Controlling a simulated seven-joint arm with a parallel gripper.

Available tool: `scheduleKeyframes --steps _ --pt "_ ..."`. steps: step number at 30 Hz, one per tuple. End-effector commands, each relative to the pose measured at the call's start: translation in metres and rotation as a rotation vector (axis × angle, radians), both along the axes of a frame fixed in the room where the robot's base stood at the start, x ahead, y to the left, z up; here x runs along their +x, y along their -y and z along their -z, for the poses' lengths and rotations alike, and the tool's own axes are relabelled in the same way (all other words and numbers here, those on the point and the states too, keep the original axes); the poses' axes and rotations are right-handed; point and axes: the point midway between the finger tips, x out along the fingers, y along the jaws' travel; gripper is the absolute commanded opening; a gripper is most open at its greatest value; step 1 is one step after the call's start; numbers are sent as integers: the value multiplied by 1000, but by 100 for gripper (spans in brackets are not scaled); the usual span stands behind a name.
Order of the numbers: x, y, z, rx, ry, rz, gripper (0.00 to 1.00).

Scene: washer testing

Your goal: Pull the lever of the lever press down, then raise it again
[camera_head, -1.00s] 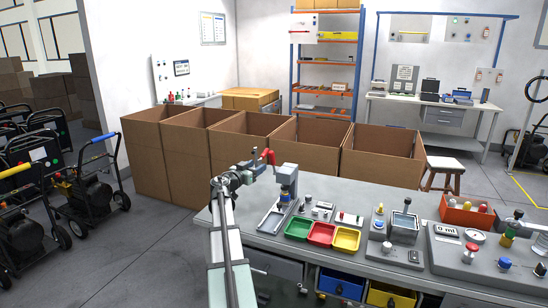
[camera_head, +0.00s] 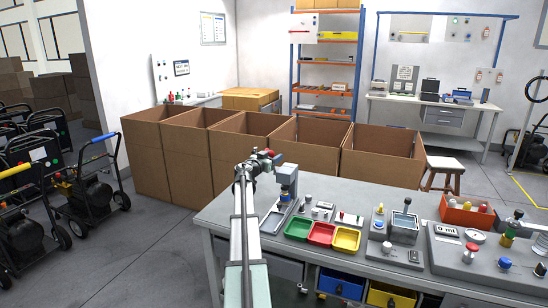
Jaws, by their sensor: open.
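The lever press (camera_head: 287,183) stands upright at the left back of the grey workbench, a grey column on a flat base. A red piece (camera_head: 277,158), apparently the lever's grip, shows just left of and above the press head. My gripper (camera_head: 267,154) is open at the red piece, on its left side, above the bench's left edge. The fingers are small and overlap the lever, so I cannot tell whether they touch it. The lever's arm is mostly hidden.
Green (camera_head: 298,228), red (camera_head: 320,233) and yellow (camera_head: 346,239) trays sit on the bench (camera_head: 213,213) right of the press. Other test fixtures and an orange bin (camera_head: 467,213) lie farther right. Open cardboard boxes (camera_head: 305,158) stand close behind the bench.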

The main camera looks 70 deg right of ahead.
Motion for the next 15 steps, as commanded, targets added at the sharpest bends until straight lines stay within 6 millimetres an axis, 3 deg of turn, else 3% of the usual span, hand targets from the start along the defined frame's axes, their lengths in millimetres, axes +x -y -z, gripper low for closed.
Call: scheduleKeyframes --steps 5,15 --pt "-2 11 0 0 0 0 54" --pt "-2 11 0 0 0 0 52"
